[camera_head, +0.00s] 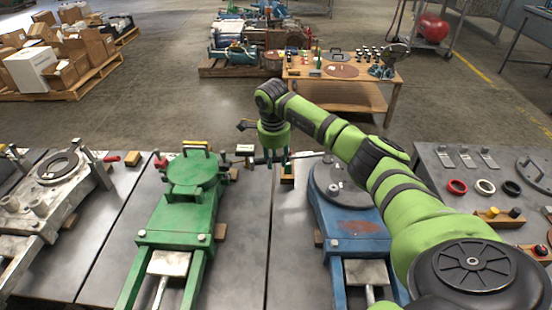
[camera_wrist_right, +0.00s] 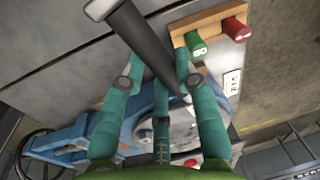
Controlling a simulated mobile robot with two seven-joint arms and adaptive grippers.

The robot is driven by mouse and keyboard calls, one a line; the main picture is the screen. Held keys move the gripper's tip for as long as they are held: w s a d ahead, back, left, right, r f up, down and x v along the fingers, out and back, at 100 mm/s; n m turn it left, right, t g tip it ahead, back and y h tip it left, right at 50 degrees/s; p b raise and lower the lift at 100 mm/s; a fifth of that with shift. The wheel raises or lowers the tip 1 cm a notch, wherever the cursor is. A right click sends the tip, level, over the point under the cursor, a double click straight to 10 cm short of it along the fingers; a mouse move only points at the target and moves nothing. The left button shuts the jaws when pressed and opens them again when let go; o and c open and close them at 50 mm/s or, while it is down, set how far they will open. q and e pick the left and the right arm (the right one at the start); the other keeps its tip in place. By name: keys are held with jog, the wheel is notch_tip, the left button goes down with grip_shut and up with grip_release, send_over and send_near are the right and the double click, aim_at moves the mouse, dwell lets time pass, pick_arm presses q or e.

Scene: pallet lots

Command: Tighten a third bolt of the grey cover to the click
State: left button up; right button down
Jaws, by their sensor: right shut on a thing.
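The round grey cover (camera_head: 340,187) lies on the blue housing (camera_head: 352,225) in the head view, with my right arm passing over its right side. Small bolt-like shapes show on it, too small to tell their seating. My right gripper (camera_head: 275,160) is shut on a dark bar-shaped tool (camera_head: 305,154), held level left of and behind the cover. In the wrist view the gripper's teal fingers (camera_wrist_right: 162,95) close around the tool's dark shaft (camera_wrist_right: 150,45), whose near end is pale. The cover (camera_wrist_right: 183,130) shows partly behind the fingers. My left gripper is out of view.
A green housing (camera_head: 180,215) stands left on the same bench, a pale metal one (camera_head: 50,190) beyond it. A wooden holder with green and red pieces (camera_wrist_right: 210,22) is near the gripper. Coloured rings (camera_head: 485,186) lie right. Bare bench separates the green and blue housings.

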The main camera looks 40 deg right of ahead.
jog(key=shift+w, duration=0.1)
jog(key=shift+w+d+m+b, duration=0.3)
jog(key=shift+b, duration=0.05)
jog(key=shift+w+d, duration=0.2)
jog(key=shift+w, duration=0.05)
jog(key=shift+m+b, duration=0.3)
jog(key=shift+w+d, duration=0.1)
jog(key=shift+w+d+m+b, duration=0.4)
jog(key=shift+w+m+b, duration=0.1)
jog(key=shift+w+b, duration=0.15)
dwell(0.3)
